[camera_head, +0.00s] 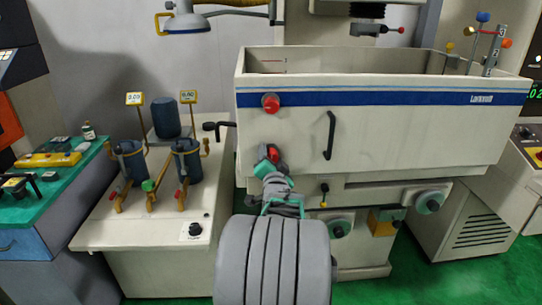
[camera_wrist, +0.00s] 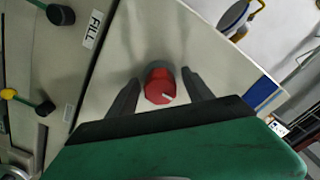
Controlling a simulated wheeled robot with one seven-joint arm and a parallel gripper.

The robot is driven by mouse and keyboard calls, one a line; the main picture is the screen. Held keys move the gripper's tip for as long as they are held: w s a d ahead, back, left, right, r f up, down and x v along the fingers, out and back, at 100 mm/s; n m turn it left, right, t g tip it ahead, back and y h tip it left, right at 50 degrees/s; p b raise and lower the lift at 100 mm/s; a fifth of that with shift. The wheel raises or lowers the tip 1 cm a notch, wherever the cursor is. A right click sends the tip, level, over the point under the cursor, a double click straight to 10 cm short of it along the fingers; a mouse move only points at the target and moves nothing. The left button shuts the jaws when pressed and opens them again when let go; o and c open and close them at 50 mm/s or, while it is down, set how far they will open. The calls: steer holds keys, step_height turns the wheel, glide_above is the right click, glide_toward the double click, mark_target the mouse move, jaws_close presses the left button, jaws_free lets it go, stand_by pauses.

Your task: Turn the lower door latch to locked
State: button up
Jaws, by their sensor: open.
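The lower door latch (camera_head: 273,153) is a red round knob low on the left of the pale tank's front. In the wrist view the red knob (camera_wrist: 160,88) sits between my gripper's two dark fingers, with a short white mark on its face pointing toward the blue stripe. My gripper (camera_wrist: 162,74) is open, with a visible gap on each side of the knob. In the head view my gripper (camera_head: 269,168) is at the latch and partly hides it. The upper latch (camera_head: 270,103), also red, is above it on the blue stripe.
A black door handle (camera_head: 330,135) is to the right of the latches. A FILL label (camera_wrist: 93,29) shows in the wrist view. The filter bench (camera_head: 150,220) stands close on the left.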

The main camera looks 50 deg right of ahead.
jaws_close()
stand_by(0.7)
